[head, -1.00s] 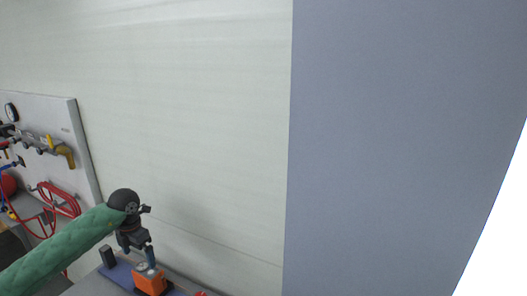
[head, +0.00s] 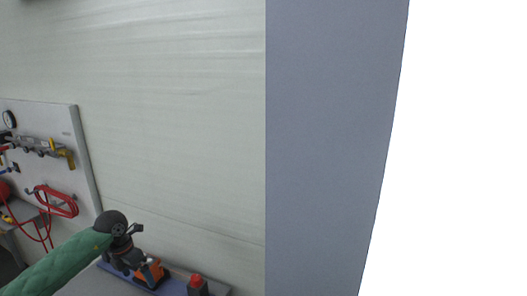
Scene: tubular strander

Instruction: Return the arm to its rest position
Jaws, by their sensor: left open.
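My left arm (head: 70,262), in a green sleeve, comes in from the lower left and ends in a dark wrist. My left gripper (head: 136,262) is open at the wrist's lower right, just beside an orange device (head: 154,271) on the bench. The gripper partly covers that device. I see nothing held between the fingers, though they are small and dark here. My right gripper does not show.
A blue-topped bench (head: 172,287) runs along the pale wall, with a red-topped dark item (head: 196,284) on it. A tool board (head: 85,150) with a red coiled hose (head: 56,202) hangs at left. A tall grey panel (head: 325,140) fills the right middle.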

